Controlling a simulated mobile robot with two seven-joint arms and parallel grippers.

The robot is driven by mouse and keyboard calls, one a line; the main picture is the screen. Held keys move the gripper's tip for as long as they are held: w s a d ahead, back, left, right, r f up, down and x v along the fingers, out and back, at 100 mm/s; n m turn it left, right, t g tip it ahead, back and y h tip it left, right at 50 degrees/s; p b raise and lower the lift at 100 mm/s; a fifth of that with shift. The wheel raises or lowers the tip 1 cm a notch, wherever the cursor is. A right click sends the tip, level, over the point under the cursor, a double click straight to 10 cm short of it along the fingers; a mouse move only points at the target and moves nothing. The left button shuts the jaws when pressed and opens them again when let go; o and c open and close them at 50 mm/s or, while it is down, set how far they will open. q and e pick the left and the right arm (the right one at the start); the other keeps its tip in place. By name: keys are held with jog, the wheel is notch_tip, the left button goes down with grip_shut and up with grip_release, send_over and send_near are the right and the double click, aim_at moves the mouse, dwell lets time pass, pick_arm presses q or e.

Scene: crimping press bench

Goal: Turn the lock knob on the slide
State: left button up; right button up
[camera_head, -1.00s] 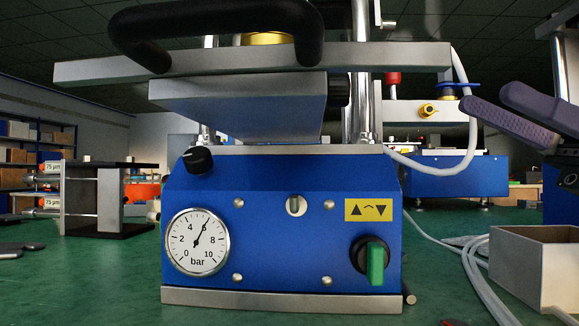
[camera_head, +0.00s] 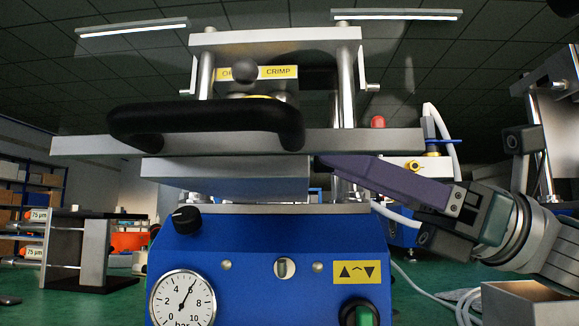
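The slide (camera_head: 225,176) is a grey metal block under the black handle bar, above the blue press base (camera_head: 250,250). My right gripper (camera_head: 322,161) comes in from the right, its purple fingers reaching the slide's right end. The dark lock knob at that end is hidden behind the fingertips. The fingers overlap from this angle, so I cannot tell how far apart they are or whether they touch the knob. My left gripper is not in view.
The black handle bar (camera_head: 205,122) crosses in front of the press. The base carries a black knob (camera_head: 187,220), a pressure gauge (camera_head: 182,299) and a green switch (camera_head: 363,316). A steel column (camera_head: 346,100) stands behind the gripper. An open box (camera_head: 530,300) is at lower right.

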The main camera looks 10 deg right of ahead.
jog(key=shift+c, duration=0.3)
grip_shut()
dwell(0.5)
jog(key=shift+s+a+r+m+t+h+p, duration=0.25)
jog(key=shift+m+h+p, duration=1.3)
jog(key=shift+m+p, duration=4.35)
jog(key=shift+w+d+r+m+t+h+p, duration=0.3)
jog(key=shift+m+h+p, duration=1.3)
jog(key=shift+m+p, duration=4.25)
jog(key=shift+s+a+r+m+t+h+p, duration=0.15)
jog(key=shift+s+r+m+t+h+p, duration=0.9)
jog(key=shift+m+p, duration=4.8)
jog(key=w+f+n+g+h+p, duration=0.1)
jog(key=n+p, duration=0.1)
jog(key=shift+w+f+p, duration=0.15)
jog(key=shift+f+p, duration=0.05)
jog(key=shift+p, duration=0.15)
